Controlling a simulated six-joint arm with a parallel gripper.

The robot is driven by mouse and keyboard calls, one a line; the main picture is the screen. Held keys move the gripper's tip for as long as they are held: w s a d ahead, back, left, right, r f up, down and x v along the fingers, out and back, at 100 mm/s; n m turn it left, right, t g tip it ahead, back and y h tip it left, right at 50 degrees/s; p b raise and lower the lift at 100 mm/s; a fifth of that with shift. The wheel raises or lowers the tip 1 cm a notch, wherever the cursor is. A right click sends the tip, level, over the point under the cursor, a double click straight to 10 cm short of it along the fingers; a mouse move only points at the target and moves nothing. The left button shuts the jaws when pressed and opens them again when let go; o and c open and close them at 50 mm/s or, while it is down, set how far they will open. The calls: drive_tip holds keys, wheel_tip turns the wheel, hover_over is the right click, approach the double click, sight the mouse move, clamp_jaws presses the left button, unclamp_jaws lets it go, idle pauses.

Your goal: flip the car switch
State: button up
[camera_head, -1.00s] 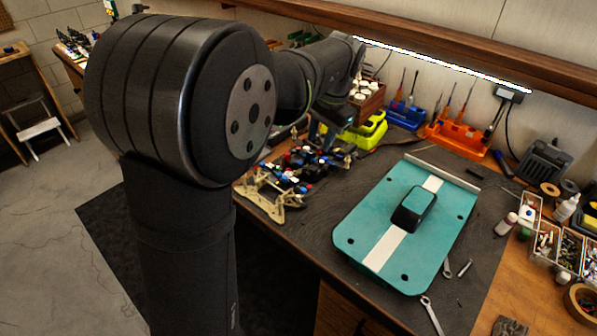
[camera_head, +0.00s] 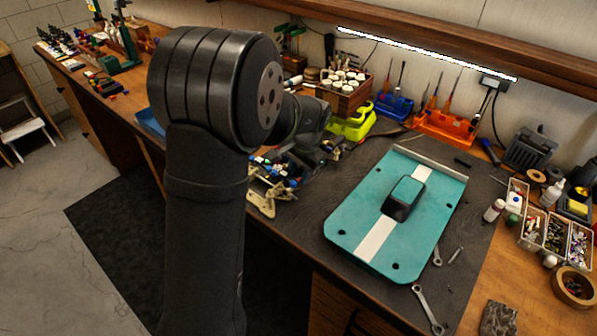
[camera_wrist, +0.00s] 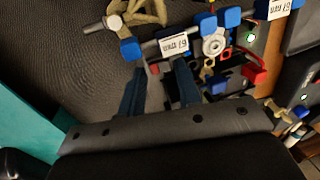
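The open car chassis (camera_head: 268,192) sits on the dark mat, tan-framed with blue, red and white parts. My arm hides much of it in the head view. In the wrist view, its blue and silver parts (camera_wrist: 213,46), a tan arm (camera_wrist: 150,14) and a red connector (camera_wrist: 255,72) lie close beyond my gripper (camera_wrist: 158,76). The two dark fingers are apart with nothing seen between them, pointing at a bar with a white label. I cannot tell which small part is the switch.
The teal body shell (camera_head: 345,222) with a white stripe lies right of the chassis. Wrenches (camera_head: 428,308) lie in front of it. A wooden box of jars (camera_head: 345,98), a yellow-green holder (camera_head: 352,124) and tool racks (camera_head: 447,128) stand behind. Bins (camera_head: 531,228) fill the right side.

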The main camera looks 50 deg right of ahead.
clamp_jaws()
drive_tip(key=shift+w+g, duration=0.4)
drive_tip(key=shift+g, duration=0.4)
drive_tip(key=shift+w+g, duration=0.15)
drive_tip(key=shift+g, duration=0.6)
drive_tip(key=shift+w+g, duration=0.15)
drive_tip(key=shift+g, duration=0.6)
unclamp_jaws()
drive_tip(key=shift+r, duration=0.1)
drive_tip(key=v, duration=1.7)
